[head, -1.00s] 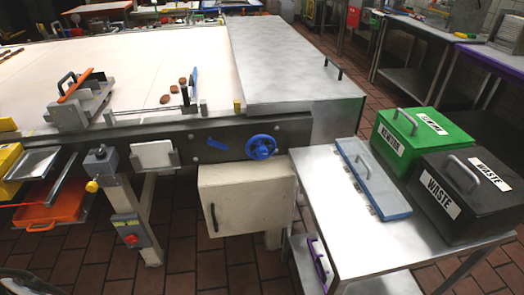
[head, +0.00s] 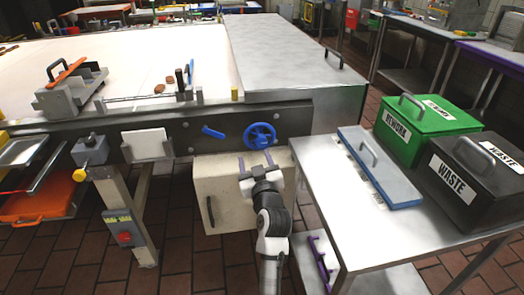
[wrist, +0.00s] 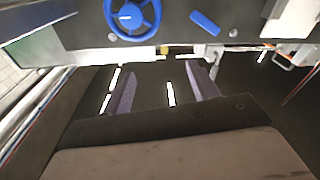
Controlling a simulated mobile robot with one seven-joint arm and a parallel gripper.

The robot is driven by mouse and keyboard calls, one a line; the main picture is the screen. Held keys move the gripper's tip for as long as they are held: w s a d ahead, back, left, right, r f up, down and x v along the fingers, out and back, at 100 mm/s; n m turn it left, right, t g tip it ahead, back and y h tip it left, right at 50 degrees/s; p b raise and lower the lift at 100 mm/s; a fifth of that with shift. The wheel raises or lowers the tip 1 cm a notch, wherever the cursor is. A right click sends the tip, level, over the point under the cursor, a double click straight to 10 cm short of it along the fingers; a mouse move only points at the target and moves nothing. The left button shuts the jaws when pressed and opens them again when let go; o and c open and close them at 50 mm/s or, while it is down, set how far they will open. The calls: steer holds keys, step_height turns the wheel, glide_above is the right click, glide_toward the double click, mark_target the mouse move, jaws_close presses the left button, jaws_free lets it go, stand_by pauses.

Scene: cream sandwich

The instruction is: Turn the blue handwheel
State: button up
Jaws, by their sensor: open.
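The blue handwheel (head: 260,136) is mounted on the dark side panel of the conveyor, above a cream cabinet. It has a round rim with spokes. It also shows at the top of the wrist view (wrist: 132,17), partly cut off by the frame edge. My gripper (head: 255,160) is open and empty, its two fingers pointing up just below the wheel in the head view. In the wrist view its fingers (wrist: 162,82) stand apart with nothing between them, and the wheel lies beyond them, up and to the left. I see no clear contact with the wheel.
A blue lever (head: 213,132) sits on the panel left of the wheel. The cream cabinet (head: 222,195) is below. A metal table (head: 345,215) with a blue lidded tray (head: 378,168), a green box (head: 412,130) and a black waste box (head: 466,180) stands to the right.

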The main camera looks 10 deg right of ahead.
mark_target(261, 143)
steer(key=d+f+g+h, duration=0.1)
steer(key=d+f, duration=0.3)
steer(key=d, duration=0.1)
steer(key=shift+m, duration=0.4)
steer(key=w+p, duration=0.1)
steer(key=w, duration=0.7)
steer(key=w+p, duration=0.1)
steer(key=w, duration=0.4)
steer(key=shift+a+p, duration=0.3)
steer(key=shift+a, duration=0.05)
steer(key=c, duration=1)
steer(key=shift+m, duration=0.4)
